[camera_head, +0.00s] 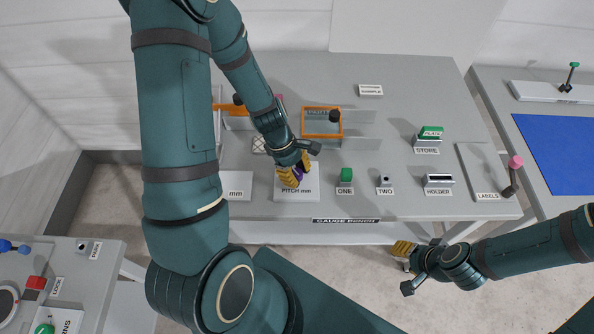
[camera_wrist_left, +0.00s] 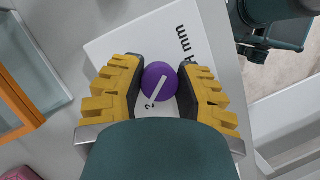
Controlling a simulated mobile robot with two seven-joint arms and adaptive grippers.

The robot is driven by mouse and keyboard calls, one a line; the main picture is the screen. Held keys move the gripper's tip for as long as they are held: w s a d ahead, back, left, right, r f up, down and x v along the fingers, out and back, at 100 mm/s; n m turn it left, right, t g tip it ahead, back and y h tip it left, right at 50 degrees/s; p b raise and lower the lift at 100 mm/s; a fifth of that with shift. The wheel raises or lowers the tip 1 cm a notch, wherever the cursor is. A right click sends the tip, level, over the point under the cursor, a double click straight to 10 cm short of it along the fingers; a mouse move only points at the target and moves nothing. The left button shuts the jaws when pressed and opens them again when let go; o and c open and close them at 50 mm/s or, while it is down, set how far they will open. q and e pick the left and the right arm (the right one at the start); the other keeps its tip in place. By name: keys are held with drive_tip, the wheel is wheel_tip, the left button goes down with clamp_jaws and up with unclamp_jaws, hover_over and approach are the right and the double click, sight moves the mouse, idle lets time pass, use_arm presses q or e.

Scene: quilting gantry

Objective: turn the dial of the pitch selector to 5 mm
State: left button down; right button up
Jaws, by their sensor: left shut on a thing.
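The pitch selector is a white plate (camera_head: 297,195) marked "PITCH mm" on the gauge bench, with a purple dial (camera_wrist_left: 160,79) on it. My left gripper (camera_head: 293,176) is over the plate, with its yellow fingers on either side of the dial and shut on it. In the left wrist view the dial's white line slants from upper right to lower left. Its lower end is near a small mark that looks like a 2. Other scale marks are hidden by the fingers. My right gripper (camera_head: 402,250) is off the bench's front edge, too small to judge its opening.
An orange frame (camera_head: 322,121) is behind. A pink-knobbed lever (camera_head: 515,163) is far right.

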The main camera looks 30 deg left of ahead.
use_arm(q)
drive_tip(key=m+g+p, duration=0.1)
drive_tip(key=m, duration=0.2)
drive_tip(key=m+g, duration=0.1)
drive_tip(key=m, duration=0.1)
drive_tip(key=m+g+y+p, duration=0.1)
drive_tip(key=m, duration=0.2)
drive_tip(key=shift+s+p, duration=0.1)
drive_tip(key=shift+p, duration=0.2)
drive_tip(key=m, duration=0.2)
drive_tip(key=m+g+y, duration=0.1)
drive_tip(key=m, duration=0.1)
drive_tip(key=shift+m+y, duration=0.3)
drive_tip(key=m+y, duration=0.1)
drive_tip(key=m, duration=0.3)
drive_tip(key=shift+g, duration=0.3)
drive_tip(key=shift+y, duration=0.3)
drive_tip(key=c, duration=0.6)
unclamp_jaws()
